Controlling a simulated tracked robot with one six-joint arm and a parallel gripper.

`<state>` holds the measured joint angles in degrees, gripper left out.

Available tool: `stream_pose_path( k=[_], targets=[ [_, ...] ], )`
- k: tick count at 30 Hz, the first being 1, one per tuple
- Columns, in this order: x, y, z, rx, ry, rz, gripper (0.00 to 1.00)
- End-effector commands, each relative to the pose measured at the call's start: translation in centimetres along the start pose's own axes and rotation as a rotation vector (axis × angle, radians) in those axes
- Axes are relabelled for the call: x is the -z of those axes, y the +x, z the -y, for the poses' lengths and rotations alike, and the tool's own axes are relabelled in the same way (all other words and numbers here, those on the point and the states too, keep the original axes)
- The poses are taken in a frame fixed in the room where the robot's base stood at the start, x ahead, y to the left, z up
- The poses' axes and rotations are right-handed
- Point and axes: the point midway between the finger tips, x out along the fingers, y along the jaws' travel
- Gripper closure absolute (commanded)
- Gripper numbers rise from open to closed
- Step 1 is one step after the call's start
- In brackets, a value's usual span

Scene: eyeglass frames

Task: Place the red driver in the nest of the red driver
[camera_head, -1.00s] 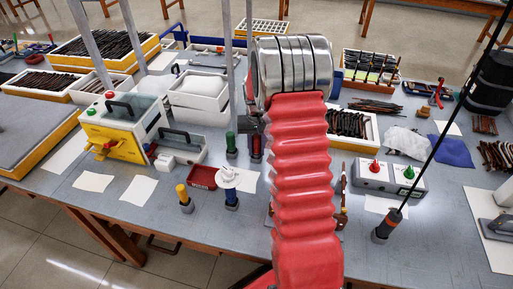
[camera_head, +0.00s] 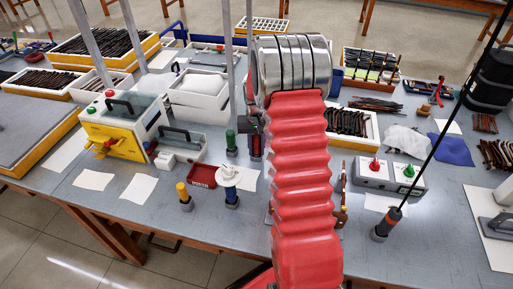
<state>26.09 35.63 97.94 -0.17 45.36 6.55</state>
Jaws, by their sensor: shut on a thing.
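My red ribbed arm with silver rings fills the middle of the view and hides most of my gripper (camera_head: 254,118); only a dark grey part shows at the arm's left edge. Just below that part is a narrow dark upright piece with red on it, which looks like the red driver (camera_head: 256,146). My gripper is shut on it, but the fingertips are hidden. I cannot tell whether its lower end touches a nest. The nest of the red driver cannot be made out. A green driver (camera_head: 231,141) stands upright just left of it.
Grey posts rise behind. Bare table shows front left.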

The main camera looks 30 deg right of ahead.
Motion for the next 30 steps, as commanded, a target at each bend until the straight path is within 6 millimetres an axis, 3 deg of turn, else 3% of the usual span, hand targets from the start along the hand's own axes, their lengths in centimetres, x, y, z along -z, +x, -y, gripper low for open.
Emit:
stream_pose_path(
  k=[1,2,11,23,30],
  targets=[
    [0.0,0.0,0.0,0.000,0.000,0.000,1.00],
    [0.0,0.0,0.0,0.000,0.000,0.000,0.74],
    [0.0,0.0,0.0,0.000,0.000,0.000,0.53],
    [0.0,-0.4,0.0,0.000,0.000,-0.001,0.53],
    [0.1,-3.1,0.0,0.001,0.000,-0.004,0.53]
  ],
)
